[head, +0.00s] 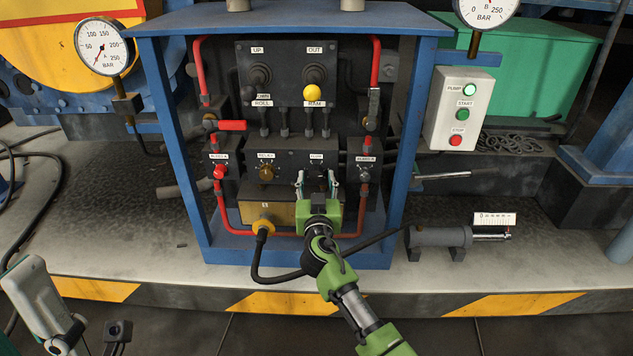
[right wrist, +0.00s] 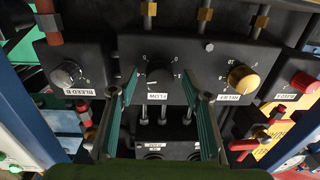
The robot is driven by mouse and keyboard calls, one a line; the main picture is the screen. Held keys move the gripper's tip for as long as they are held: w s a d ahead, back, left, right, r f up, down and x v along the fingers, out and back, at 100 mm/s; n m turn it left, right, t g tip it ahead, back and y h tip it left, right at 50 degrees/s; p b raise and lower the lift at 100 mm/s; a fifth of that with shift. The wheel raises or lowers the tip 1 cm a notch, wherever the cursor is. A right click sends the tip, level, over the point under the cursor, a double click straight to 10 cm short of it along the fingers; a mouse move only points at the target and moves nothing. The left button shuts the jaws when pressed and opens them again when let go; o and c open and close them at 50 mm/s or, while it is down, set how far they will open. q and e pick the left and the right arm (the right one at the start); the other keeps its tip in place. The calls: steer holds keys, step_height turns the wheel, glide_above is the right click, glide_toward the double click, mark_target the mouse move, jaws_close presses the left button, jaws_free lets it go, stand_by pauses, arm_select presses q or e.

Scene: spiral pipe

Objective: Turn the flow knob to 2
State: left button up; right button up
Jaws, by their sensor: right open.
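The black flow knob (right wrist: 160,77) sits above its FLOW label in the middle of the panel in the right wrist view, which shows the panel upside down. In the head view the FLOW label (head: 316,156) is just above my right gripper, which partly hides the knob. My right gripper (head: 317,181) is open in front of the knob. In the right wrist view its two fingers (right wrist: 160,112) stand on either side of the knob, with visible space between them and it. I cannot tell the knob's exact setting. My left gripper's jaws do not show.
The brass relief knob (right wrist: 242,78) and the Bleed B knob (right wrist: 67,74) flank the flow knob. Levers, including a yellow-balled one (head: 312,92), stand above. The blue frame (head: 408,130) and red pipes surround the panel. A pump box (head: 459,108) hangs at right.

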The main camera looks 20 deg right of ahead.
steer(key=c, duration=1.1)
